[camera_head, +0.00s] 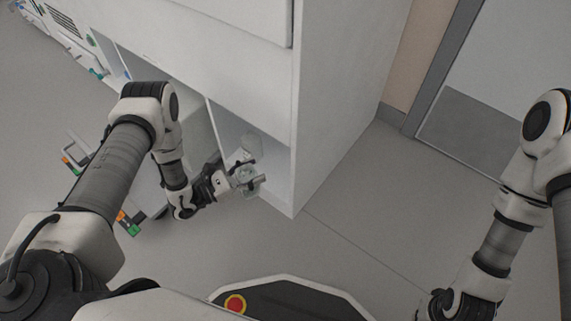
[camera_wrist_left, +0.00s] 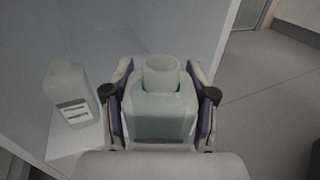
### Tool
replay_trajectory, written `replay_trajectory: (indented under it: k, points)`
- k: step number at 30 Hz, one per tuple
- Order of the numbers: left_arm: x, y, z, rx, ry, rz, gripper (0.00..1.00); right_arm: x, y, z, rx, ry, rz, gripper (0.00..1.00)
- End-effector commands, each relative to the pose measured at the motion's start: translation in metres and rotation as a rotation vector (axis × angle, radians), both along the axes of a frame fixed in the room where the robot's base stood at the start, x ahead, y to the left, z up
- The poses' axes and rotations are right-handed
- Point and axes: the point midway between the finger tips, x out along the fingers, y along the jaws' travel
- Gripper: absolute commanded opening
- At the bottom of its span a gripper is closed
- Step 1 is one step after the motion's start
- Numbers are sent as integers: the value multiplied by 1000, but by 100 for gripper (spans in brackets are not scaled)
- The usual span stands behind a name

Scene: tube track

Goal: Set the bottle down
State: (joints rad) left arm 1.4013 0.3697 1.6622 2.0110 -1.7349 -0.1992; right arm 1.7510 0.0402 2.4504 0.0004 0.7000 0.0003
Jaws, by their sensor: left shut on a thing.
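My left gripper (camera_head: 246,175) is shut on a clear, pale greenish bottle (camera_wrist_left: 163,113). In the left wrist view its fingers press on both sides of the bottle body, and its round neck (camera_wrist_left: 161,72) points away from the wrist. In the head view the held bottle is small and partly covered by the fingers, at the open lower compartment of the white cabinet (camera_head: 345,80). I cannot tell whether its base touches anything. My right arm is at the right edge, and its gripper is out of the picture.
A second, whitish bottle with a label (camera_wrist_left: 72,97) stands on the cabinet's white shelf (camera_wrist_left: 75,146), left of the held bottle and apart from it. The cabinet's side panel is close by on the right. Grey floor (camera_head: 330,235) is clear in front.

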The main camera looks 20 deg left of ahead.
Motion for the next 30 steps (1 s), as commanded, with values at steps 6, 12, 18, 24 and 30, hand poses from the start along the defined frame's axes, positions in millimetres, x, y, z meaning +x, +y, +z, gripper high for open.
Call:
replay_trajectory:
  k: [6,12,18,24,30]
  points:
    - [54,-47,-14,0,-5,-5,11,2,-1,-38,-1,-5,-7,0]
    - [80,-67,-14,-1,-2,0,11,3,-1,-50,-1,-8,-11,0]
    - [81,-67,-48,-1,1,1,11,7,-2,-79,-4,-18,-9,0]
    - [81,-67,-45,-1,1,1,11,8,-2,-75,-4,-23,-6,0]
    - [80,-67,-48,0,1,1,71,9,-2,-78,-4,-25,-5,0]
